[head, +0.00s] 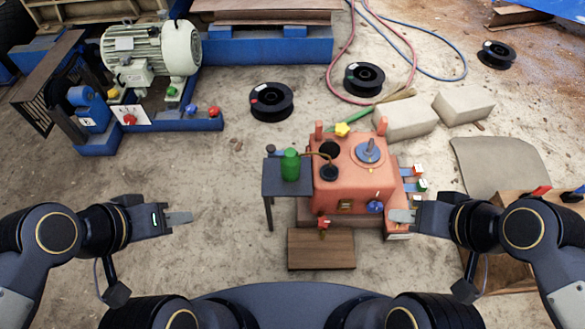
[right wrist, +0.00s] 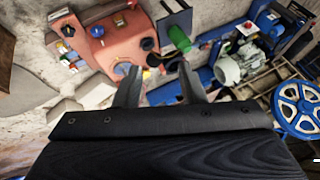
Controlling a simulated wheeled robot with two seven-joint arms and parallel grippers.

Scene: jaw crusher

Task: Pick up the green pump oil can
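The green pump oil can (head: 290,165) stands upright on a small dark side table (head: 273,185). Its thin spout curves right toward the red jaw crusher (head: 345,185). My left gripper (head: 186,217) is left of and nearer than the can, well apart from it; the view does not show whether its fingers are spread. My right gripper (head: 396,216) appears over the crusher's front right, with the crusher body between it and the can. In the right wrist view its fingers (right wrist: 159,72) are spread and empty, and the green can (right wrist: 179,38) shows beyond them.
A wooden board (head: 321,250) lies before the crusher. Coloured switches (head: 417,178) stick out at its right. Concrete blocks (head: 405,118), black reels (head: 271,101) and hoses lie behind. A motor (head: 150,55) on a blue frame stands back left. Ground left of the table is clear.

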